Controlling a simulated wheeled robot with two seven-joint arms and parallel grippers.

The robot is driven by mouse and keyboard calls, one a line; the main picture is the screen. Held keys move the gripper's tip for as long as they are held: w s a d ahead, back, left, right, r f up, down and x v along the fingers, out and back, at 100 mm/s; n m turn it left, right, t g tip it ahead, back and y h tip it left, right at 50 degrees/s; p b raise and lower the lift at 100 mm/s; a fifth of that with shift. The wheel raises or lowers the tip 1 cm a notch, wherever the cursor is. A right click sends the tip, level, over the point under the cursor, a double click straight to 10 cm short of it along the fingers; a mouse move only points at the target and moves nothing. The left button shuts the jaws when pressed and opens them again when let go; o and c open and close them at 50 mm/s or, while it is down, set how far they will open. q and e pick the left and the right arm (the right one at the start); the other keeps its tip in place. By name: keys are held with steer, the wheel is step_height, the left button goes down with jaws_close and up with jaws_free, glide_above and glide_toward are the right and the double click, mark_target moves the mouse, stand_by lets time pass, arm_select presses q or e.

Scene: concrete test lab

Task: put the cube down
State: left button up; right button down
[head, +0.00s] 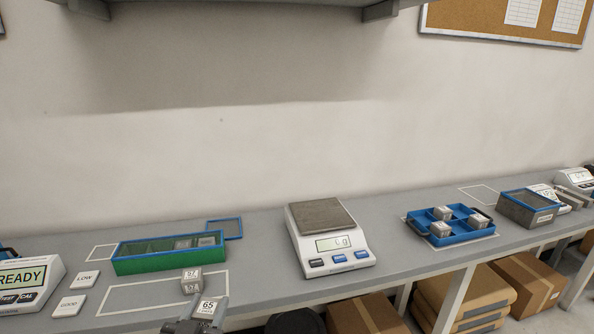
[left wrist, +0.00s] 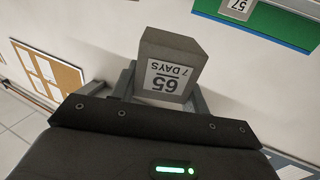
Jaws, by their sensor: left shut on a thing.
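My left gripper (head: 206,317) is at the bottom of the head view, in front of the bench. It is shut on a grey concrete cube (head: 208,305) with a white label reading 65. In the left wrist view the same cube (left wrist: 170,62) sits between the two fingers, its label reading "65 7 DAYS" upside down. Another grey cube (head: 191,282), with labels, stands on the bench just behind the held one, within a white outlined rectangle (head: 140,297). Whether the held cube touches the bench is not clear. My right gripper is not in view.
A green crate with a blue rim (head: 140,265) holds cubes behind the outline. A scale (head: 338,262) reading 0 g stands at the middle. A blue tray (head: 463,238) with several cubes is to the right. Tiles reading LOW (head: 84,280) and GOOD (head: 69,306) lie left.

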arm_select(q)
steer(key=a+r+n+y, duration=0.2)
steer(key=a+y, duration=0.1)
steer(key=a, duration=0.5)
steer(key=a+r+n+g+y, duration=0.1)
steer(key=a+r+y, duration=0.1)
steer(key=a, duration=0.7)
steer(key=shift+s+r+n+y, duration=0.4)
steer(key=shift+r, duration=0.05)
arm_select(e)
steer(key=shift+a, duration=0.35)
